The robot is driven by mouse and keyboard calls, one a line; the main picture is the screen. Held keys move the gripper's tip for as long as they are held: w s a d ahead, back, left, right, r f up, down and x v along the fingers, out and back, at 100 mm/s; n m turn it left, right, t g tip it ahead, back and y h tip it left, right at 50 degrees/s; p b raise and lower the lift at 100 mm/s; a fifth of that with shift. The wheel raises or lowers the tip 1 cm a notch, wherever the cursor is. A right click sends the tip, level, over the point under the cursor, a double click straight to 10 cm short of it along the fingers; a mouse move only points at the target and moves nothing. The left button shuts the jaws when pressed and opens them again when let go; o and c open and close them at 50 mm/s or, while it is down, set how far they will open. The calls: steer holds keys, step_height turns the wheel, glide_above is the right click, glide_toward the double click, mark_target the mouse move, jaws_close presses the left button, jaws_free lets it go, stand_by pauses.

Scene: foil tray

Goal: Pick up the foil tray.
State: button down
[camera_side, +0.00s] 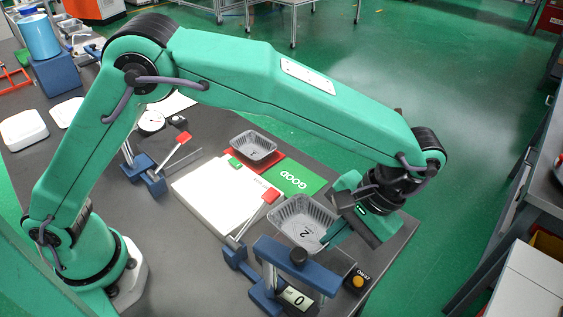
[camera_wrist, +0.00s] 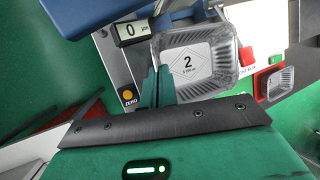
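The foil tray is a shallow, ribbed, silvery-grey tray marked "2" (camera_side: 290,212). It sits at the gauge stand in the side view, and fills the upper middle of the wrist view (camera_wrist: 222,62). My gripper (camera_side: 332,238) is at the tray's right-hand rim in the side view. In the wrist view its two teal fingers (camera_wrist: 157,72) are close together at the tray's lower left corner, one on each side of the wall line. I cannot tell whether they pinch the wall. The tray's underside is hidden.
A blue gauge stand (camera_side: 300,262) with a display reading 0 (camera_side: 297,298) stands close in front of the tray. A second foil tray (camera_side: 253,146) is on a red pad behind. A green GOOD pad (camera_side: 297,180) and a red-tipped lever (camera_side: 270,196) are nearby.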

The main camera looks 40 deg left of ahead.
steer(key=shift+r, duration=0.5)
